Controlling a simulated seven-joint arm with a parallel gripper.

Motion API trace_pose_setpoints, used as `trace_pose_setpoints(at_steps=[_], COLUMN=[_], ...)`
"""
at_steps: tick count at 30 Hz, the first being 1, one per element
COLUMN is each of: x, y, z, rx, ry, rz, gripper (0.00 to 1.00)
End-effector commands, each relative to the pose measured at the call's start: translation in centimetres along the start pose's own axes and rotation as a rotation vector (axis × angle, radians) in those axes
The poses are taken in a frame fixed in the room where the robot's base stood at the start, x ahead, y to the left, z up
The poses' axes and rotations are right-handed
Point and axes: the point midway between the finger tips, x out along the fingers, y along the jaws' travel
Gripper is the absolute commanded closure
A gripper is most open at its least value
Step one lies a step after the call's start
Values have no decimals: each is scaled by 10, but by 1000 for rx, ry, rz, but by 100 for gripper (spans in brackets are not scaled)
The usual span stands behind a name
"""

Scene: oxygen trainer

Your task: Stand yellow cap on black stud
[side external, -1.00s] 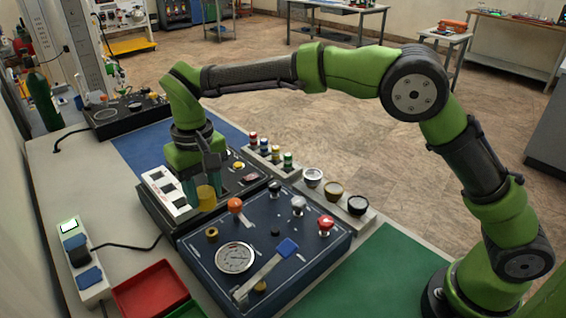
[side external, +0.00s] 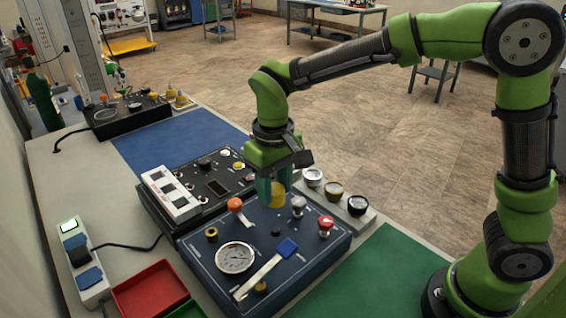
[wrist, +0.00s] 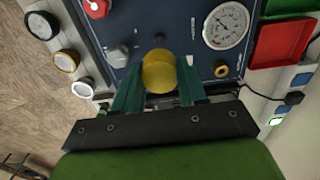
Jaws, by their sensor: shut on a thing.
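My gripper (side external: 277,200) is shut on the yellow cap (side external: 278,194) and holds it in the air over the back part of the dark blue panel (side external: 318,257). In the wrist view, the round yellow cap (wrist: 159,72) sits between the two teal fingers of my gripper (wrist: 157,88). The small black stud (side external: 275,233) stands on the panel, lower in the side view than the cap and apart from it. In the wrist view, a small dark knob that looks like the stud (wrist: 160,39) shows just above the cap.
On the panel, an orange knob (side external: 235,204), grey knob (side external: 298,206), red knob (side external: 326,226), gauge (side external: 235,258), brass ring (side external: 211,234) and blue-ended lever (side external: 265,270) surround the stud. A strip of round pots (side external: 335,190) lies to the right. A white switch block (side external: 171,194) stands left.

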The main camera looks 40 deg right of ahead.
Motion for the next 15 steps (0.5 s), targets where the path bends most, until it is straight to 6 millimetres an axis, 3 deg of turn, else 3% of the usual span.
trace_pose_setpoints(at_steps=[5, 15], x=[5, 36], y=[0, 0], z=[0, 0], rx=[1, 1], ry=[-2, -3], rz=[1, 1], gripper=[87, 87])
